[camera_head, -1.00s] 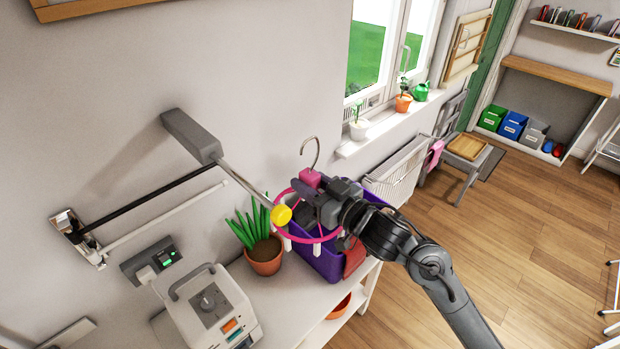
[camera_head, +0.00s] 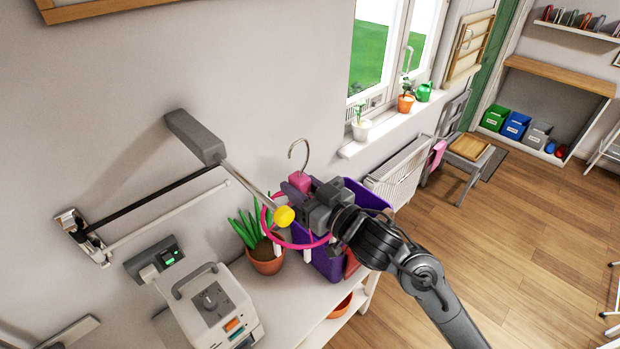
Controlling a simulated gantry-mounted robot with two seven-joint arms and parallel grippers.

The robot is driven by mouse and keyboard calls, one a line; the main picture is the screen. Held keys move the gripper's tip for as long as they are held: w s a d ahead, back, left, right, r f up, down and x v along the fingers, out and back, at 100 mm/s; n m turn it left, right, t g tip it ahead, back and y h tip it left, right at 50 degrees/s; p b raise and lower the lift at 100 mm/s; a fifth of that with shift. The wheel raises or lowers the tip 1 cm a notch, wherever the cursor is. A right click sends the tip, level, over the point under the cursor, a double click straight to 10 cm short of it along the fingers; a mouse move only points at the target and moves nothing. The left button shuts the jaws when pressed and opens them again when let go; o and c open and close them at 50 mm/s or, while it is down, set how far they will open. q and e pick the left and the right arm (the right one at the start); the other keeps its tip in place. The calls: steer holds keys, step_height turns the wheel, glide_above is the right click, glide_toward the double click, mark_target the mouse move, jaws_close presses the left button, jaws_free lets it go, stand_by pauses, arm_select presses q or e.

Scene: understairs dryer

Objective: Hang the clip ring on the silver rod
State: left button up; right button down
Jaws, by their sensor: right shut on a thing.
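The clip ring (camera_head: 269,226) is a magenta hoop with white clips hanging below, a pink block on top and a silver hook (camera_head: 300,150) standing above. My right gripper (camera_head: 298,186) is shut on the pink block and holds the ring in the air. The silver rod (camera_head: 245,178) sticks out from a grey wall bracket (camera_head: 196,137) and ends in a yellow knob (camera_head: 284,215). The hook is apart from the rod in the picture, above and to the right of it. The knob overlaps the gripper and hoop in this view. My left gripper is not in view.
Black and white rods (camera_head: 155,200) stick out from a wall mount at the left. Below are a potted plant (camera_head: 265,262), a purple bin (camera_head: 329,264) and a grey machine (camera_head: 215,305) on a white shelf. A window sill (camera_head: 385,130) lies behind.

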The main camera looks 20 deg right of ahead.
steer(key=s+a+f+b, duration=0.2)
steer(key=s+a+b, duration=0.2)
steer(key=a, duration=0.5)
steer(key=shift+s+f, duration=0.4)
steer(key=shift+s, duration=0.1)
steer(key=c, duration=0.6)
jaws_free()
steer(key=shift+c, duration=0.2)
